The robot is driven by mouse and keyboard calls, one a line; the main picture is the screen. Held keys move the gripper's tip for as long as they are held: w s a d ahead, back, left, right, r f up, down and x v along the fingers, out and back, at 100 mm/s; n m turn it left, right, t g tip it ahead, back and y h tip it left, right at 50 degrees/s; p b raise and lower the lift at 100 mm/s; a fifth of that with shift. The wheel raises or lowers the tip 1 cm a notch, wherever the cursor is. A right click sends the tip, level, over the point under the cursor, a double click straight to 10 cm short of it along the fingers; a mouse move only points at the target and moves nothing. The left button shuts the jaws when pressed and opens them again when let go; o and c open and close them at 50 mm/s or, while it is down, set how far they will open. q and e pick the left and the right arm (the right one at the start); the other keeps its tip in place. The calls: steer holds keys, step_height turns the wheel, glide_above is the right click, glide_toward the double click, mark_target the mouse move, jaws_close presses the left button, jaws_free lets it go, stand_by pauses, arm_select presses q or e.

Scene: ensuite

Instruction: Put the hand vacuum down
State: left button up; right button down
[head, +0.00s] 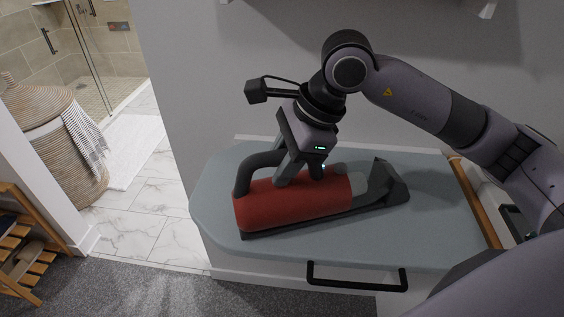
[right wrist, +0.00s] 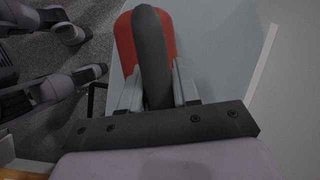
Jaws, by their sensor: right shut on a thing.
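The hand vacuum (head: 290,202) has a red body, a dark grey looped handle and a dark nozzle end toward the right. My left gripper is not in the head view.
The counter has a black drawer handle (head: 357,277) at its front. A wooden strip (head: 474,202) borders its right side. A wicker basket (head: 55,150) and a wooden shelf (head: 25,245) stand on the left. Free counter surface shows in front of the vacuum.

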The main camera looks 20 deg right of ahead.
steer(key=shift+f, duration=0.15)
steer(key=shift+f, duration=0.2)
steer(key=c, duration=0.8)
jaws_free()
steer(key=v, duration=1.2)
steer(key=shift+r+b, duration=0.15)
steer(key=shift+b, duration=0.2)
